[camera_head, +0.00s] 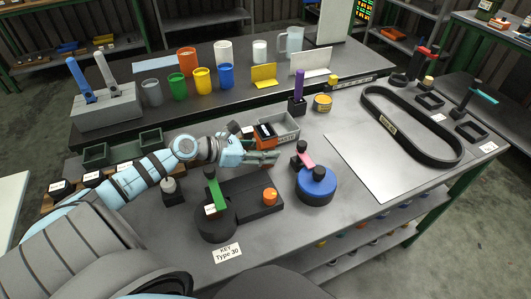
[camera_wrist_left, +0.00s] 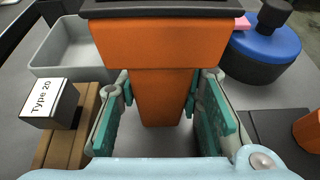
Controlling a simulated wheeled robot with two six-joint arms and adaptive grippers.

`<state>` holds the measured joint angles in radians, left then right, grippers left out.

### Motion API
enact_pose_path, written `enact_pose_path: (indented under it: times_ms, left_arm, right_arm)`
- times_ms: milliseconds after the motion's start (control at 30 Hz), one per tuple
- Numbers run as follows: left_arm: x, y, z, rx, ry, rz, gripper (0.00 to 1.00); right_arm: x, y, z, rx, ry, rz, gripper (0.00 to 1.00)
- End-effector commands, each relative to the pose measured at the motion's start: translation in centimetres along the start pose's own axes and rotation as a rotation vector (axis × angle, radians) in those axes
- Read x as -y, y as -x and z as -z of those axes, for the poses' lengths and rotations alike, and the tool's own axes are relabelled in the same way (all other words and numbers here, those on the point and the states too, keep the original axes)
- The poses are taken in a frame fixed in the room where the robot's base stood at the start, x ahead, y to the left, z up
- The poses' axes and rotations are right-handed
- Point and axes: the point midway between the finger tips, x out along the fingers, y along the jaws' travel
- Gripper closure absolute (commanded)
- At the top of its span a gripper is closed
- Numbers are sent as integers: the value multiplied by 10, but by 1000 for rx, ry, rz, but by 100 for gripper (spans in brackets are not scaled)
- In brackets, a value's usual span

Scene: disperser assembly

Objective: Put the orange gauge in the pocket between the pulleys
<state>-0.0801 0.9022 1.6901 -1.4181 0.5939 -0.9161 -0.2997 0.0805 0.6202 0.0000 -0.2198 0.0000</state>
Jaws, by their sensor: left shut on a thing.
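The orange gauge (camera_wrist_left: 158,95) fills the middle of the left wrist view, with a dark top part at the upper edge. My left gripper (camera_wrist_left: 158,112) is shut on it, one teal finger pad on each side. In the head view my left gripper (camera_head: 262,158) is above the table beside the grey tray. A blue pulley (camera_head: 316,188) with a pink handle stands to its right. A dark pulley (camera_head: 216,224) with a green handle stands nearer. Between them lies a black base (camera_head: 243,193) with an orange knob (camera_head: 270,196). I cannot make out the pocket. My right gripper is not in view.
A grey tray (camera_head: 290,132) stands behind the gripper. A Type 20 block (camera_wrist_left: 50,103) rests on a wooden stand (camera_wrist_left: 68,145). A black belt (camera_head: 440,157) and a pale sheet (camera_head: 382,170) lie to the right. Several cups stand on the back table.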

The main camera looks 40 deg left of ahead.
Motion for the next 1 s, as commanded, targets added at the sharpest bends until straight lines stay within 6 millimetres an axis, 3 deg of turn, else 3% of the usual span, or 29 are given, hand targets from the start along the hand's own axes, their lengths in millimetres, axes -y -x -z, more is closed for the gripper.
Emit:
enact_pose_path:
  times_ms: [267,300,433,767,1000]
  left_arm:
    - [0,-1,0,2,-1,0,100]
    - [0,-1,2,0,0,0,66]
    - [0,0,1,0,0,0,47]
    - [0,1,-2,0,0,0,47]
    - [0,30,-1,-8,-1,2,47]
  right_arm:
    - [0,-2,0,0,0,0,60]
    - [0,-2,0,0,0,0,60]
    - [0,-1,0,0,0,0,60]
    - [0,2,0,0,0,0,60]
    - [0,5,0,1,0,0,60]
